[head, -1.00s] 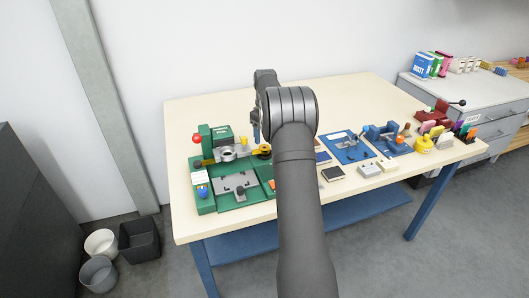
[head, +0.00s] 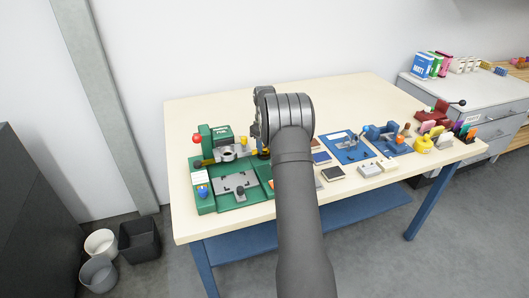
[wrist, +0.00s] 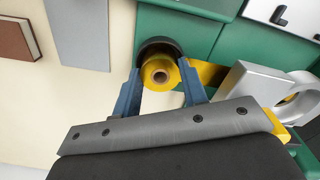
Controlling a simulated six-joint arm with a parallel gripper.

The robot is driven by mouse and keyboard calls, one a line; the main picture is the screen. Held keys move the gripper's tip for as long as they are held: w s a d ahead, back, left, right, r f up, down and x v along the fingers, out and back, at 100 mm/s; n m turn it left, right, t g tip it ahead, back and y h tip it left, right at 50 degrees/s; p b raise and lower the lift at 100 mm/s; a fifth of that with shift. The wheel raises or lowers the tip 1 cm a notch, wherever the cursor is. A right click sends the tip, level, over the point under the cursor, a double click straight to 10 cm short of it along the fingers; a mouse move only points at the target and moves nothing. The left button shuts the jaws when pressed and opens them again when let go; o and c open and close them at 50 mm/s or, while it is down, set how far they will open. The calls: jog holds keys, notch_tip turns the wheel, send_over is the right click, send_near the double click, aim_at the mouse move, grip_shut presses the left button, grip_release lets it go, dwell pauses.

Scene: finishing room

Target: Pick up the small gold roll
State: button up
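The small gold roll (wrist: 148,72) shows in the wrist view as a yellow ring with a brown core, in front of a round black part (wrist: 160,46). A gold strip (wrist: 208,74) runs right from beside it. My gripper (wrist: 159,72) has its two blue fingers apart, one on each side of the roll. The fingertips are very near its sides, and I cannot tell whether they touch it. In the head view my wrist and arm hide most of the roll and the fingers.
The green machine (head: 217,140) with a grey plate (head: 236,184) stands at the table's left. A silver ring-shaped part (wrist: 262,88) is close to the right of my gripper. Blue fixtures (head: 348,146) and small boxes lie right of my arm. The back of the table (head: 300,88) is clear.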

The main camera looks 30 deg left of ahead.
jog(key=shift+r, duration=0.1)
jog(key=shift+c, duration=0.4)
notch_tip(320, 180, up, 4)
jog(key=d+r, duration=0.6)
jog(key=d, duration=0.5)
jog(key=w+d, duration=0.6)
jog(key=d, duration=0.1)
jog(key=a+f, duration=0.2)
jog(key=a, duration=0.1)
jog(key=w+a+f, duration=0.1)
jog(key=a+f, duration=0.1)
jog(key=a, duration=0.1)
jog(key=a+f, duration=0.2)
jog(key=a, duration=0.2)
jog(key=shift+w+f, duration=0.3)
jog(key=shift+w, duration=0.05)
jog(key=shift+a+f, duration=0.25)
jog(key=shift+a, duration=0.1)
jog(key=shift+f, duration=1.85)
jog(key=shift+f, duration=0.1)
